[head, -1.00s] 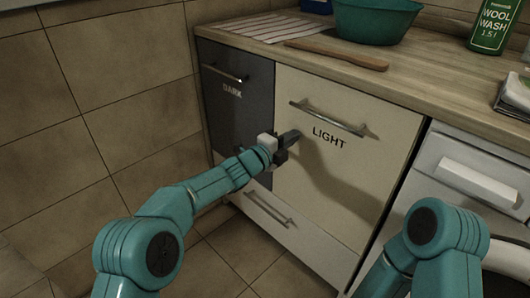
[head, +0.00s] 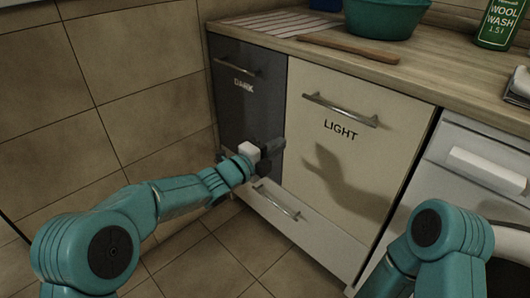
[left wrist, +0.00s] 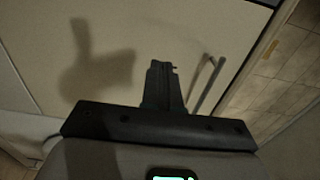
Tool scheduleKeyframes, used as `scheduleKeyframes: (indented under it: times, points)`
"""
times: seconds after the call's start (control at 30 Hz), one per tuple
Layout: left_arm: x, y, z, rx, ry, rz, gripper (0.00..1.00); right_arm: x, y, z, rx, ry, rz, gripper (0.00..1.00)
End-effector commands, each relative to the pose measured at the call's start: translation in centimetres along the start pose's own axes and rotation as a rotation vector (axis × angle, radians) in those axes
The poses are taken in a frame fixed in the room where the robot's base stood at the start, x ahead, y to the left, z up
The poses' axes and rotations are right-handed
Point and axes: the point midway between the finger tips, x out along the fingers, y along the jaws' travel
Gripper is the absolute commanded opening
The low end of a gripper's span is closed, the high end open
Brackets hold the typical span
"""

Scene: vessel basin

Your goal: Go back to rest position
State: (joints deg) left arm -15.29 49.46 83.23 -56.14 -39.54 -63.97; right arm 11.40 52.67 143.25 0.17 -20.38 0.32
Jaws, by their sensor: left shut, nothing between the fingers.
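My left gripper (head: 277,146) is in front of the cabinet, near the seam between the dark grey DARK door (head: 246,108) and the cream LIGHT door (head: 345,165). It is shut and empty. In the left wrist view its closed fingers (left wrist: 162,85) point toward a pale cabinet front, with a metal handle beside them to the right. Both doors are closed. My right arm shows at the lower right of the head view, but its gripper is out of the picture.
A lower drawer handle (head: 276,202) sticks out below the gripper. A white appliance (head: 475,150) stands to the right. Tiled floor is open at lower left.

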Motion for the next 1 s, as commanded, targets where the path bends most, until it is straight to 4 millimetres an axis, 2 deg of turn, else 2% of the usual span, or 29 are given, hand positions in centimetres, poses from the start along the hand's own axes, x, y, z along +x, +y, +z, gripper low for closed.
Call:
scheduleKeyframes:
  times: [0.13,0.37,0.47,0.5,0.57,0.67,0.7,0.77,0.8,0.87,0.9,1.0]
  points:
    - [-2.4,-0.1,0.1,-0.001,-0.001,0.0,0.0,-0.3,-0.2,0.1,-0.002,-0.002,0.0,1.0]
    - [-3.8,-0.1,0.0,0.0,-0.001,-0.001,0.0,-0.4,-0.2,0.1,-0.003,-0.003,0.0,1.0]
    - [-4.5,0.7,1.4,-0.009,-0.025,0.008,0.0,-0.3,-0.2,0.1,-0.003,-0.003,0.0,1.0]
    - [-5.1,1.6,2.6,-0.019,-0.045,0.018,0.0,-0.3,-0.2,0.1,-0.003,-0.003,0.0,1.0]
    - [-6.6,4.3,4.1,-0.057,-0.077,0.057,0.0,-0.3,-0.2,0.1,-0.003,-0.003,0.0,1.0]
    - [-10.2,11.1,5.6,-0.216,-0.162,0.161,0.0,-0.3,-0.2,0.1,-0.003,-0.003,0.0,1.0]
    - [-11.9,14.1,5.8,-0.314,-0.21,0.211,0.0,-0.3,-0.2,0.1,-0.003,-0.003,0.0,1.0]
    - [-14.7,18.3,5.6,-0.484,-0.289,0.283,0.0,-0.4,-0.2,0.1,-0.003,-0.003,0.0,1.0]
    - [-16.6,21.1,5.1,-0.61,-0.348,0.332,0.0,-0.4,-0.2,0.1,-0.003,-0.003,0.0,1.0]
    - [-19.6,24.9,3.9,-0.809,-0.445,0.401,0.0,-0.4,-0.2,0.1,-0.003,-0.003,0.0,1.0]
    - [-21.8,27.3,2.7,-0.948,-0.516,0.447,0.0,-0.4,-0.2,0.1,-0.003,-0.003,0.0,1.0]
    - [-27.0,32.1,-1.0,-1.287,-0.71,0.546,0.0,-0.4,-0.2,0.1,-0.003,-0.003,0.0,1.0]
